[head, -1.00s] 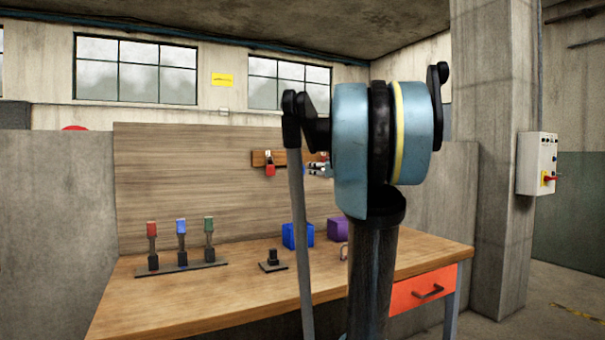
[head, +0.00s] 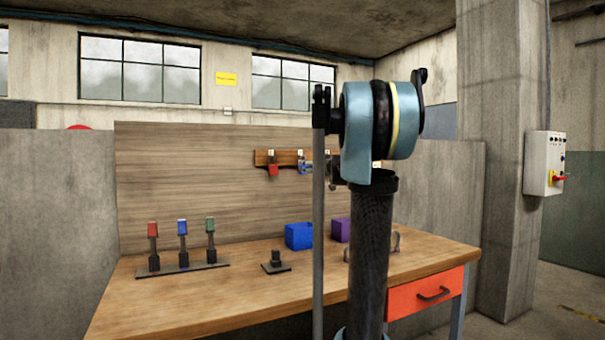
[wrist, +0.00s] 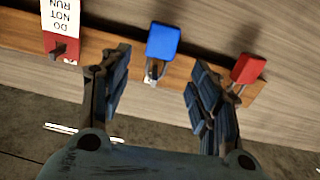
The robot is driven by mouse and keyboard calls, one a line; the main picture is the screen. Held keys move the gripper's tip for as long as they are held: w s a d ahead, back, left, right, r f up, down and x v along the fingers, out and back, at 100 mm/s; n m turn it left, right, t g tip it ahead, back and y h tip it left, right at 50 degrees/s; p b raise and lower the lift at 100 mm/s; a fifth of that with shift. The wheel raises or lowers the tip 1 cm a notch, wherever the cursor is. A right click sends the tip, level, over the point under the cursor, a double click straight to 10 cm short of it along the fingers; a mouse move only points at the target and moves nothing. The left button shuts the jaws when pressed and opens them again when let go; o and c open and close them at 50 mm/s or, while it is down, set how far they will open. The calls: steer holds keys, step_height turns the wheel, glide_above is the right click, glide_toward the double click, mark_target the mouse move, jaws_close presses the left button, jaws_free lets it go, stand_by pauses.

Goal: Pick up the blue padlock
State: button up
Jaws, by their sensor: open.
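The blue padlock (wrist: 162,43) hangs by its shackle from the wooden rack (wrist: 135,52) in the wrist view, which is upside down. My gripper (wrist: 160,68) is open, with one finger on each side of the padlock's line. The padlock's body lies just beyond the fingertips; I see no grip on it. I cannot make out the blue padlock there.
A red padlock (wrist: 249,68) hangs beside the blue one; a red-and-white tag (wrist: 61,30) is on the other side. On the bench (head: 215,304) stand a three-post stand (head: 183,269), a black fixture (head: 276,264), a blue box (head: 299,236) and a purple box (head: 341,230).

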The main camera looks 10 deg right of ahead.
steer(key=x, duration=0.6)
steer(key=shift+w+f, duration=0.25)
steer(key=c, duration=1.2)
